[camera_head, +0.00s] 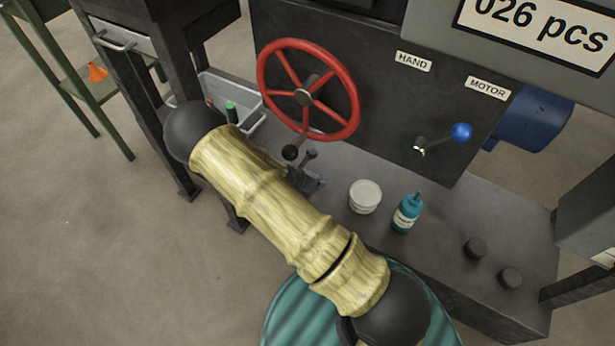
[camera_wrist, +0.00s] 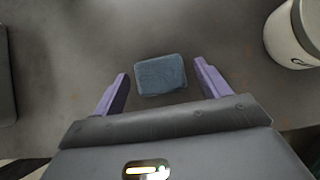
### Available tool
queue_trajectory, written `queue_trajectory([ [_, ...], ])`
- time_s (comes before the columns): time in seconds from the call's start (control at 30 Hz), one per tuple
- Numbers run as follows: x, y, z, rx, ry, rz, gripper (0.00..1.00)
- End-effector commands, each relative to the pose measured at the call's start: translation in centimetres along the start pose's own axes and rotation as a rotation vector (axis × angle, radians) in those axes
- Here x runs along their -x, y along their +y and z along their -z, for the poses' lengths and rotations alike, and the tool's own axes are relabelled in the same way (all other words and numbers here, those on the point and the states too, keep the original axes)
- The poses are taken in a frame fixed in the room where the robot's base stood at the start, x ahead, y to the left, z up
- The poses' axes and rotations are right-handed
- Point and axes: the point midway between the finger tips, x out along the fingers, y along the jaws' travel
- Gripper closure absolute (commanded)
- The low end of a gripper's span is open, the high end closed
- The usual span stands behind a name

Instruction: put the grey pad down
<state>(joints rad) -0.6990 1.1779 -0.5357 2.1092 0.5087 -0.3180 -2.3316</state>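The grey pad (camera_wrist: 161,75), a small blue-grey block with rounded corners, lies flat on the dark grey bench top (camera_wrist: 225,40) in the wrist view. My gripper (camera_wrist: 160,68) has its two purple fingers spread on either side of the pad, with a gap at each side. It is open and holds nothing. In the head view my gripper (camera_head: 314,184) is low over the bench, left of the white tub (camera_head: 365,197). The pad cannot be made out in the head view, where my arm and gripper cover that spot.
A teal bottle (camera_head: 407,212) stands right of the tub. Two dark knobs (camera_head: 474,248) sit farther right on the bench. A red handwheel (camera_head: 308,90) and a blue-knobbed lever (camera_head: 461,131) stick out behind. A grey bin (camera_head: 238,95) is at the back left.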

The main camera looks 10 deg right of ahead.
Motion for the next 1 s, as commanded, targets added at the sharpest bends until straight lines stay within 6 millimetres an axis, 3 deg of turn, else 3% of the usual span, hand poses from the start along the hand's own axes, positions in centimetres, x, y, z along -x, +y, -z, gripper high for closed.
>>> queue_trajectory([
  [0.43, 1.0, 0.0, -0.8, -0.004, 0.001, 0.0, 0.25],
  [1.0, 11.8, 0.0, -1.0, 0.003, 0.0, -0.001, 0.25],
])
